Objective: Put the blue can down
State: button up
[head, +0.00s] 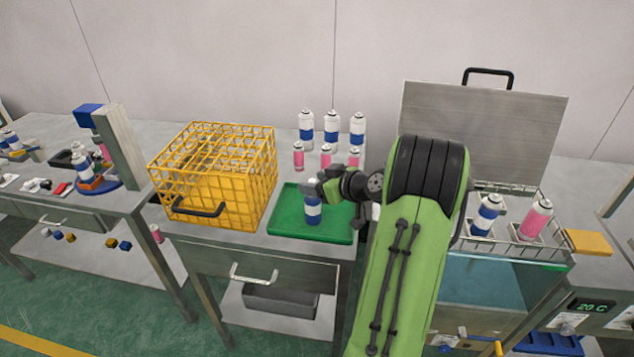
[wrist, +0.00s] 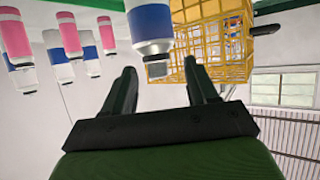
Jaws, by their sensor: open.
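The blue can (head: 313,212), white with a blue band, stands upright on the green tray (head: 283,223) in the head view. It also shows in the upside-down wrist view (wrist: 150,25), just beyond my fingertips. My gripper (head: 322,187) is at the can's upper part in the head view, partly hiding its top. In the wrist view my gripper (wrist: 160,68) has its two fingers spread with a gap between them and nothing held. The can's base rests on the tray.
A yellow wire basket (head: 225,180) stands left of the tray. Several blue-banded cans (head: 331,130) and pink cans (head: 298,157) stand behind it. Right of my arm is a water bath (head: 490,280) with a rack (head: 520,247) holding a blue and a pink can.

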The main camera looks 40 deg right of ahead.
jog(key=a+v, duration=0.1)
jog(key=v, duration=1.1)
jog(key=a+r+n+g+y, duration=0.15)
jog(key=a+g, duration=0.45)
jog(key=a, duration=1.6)
jog(key=s+a+m+g+h, duration=0.1)
jog(key=s+a, duration=0.5)
jog(key=s, duration=0.6)
jog(key=shift+s+a+r+m+h, duration=0.25)
jog(key=shift+s+m+h, duration=0.15)
jog(key=shift+m+h, duration=0.25)
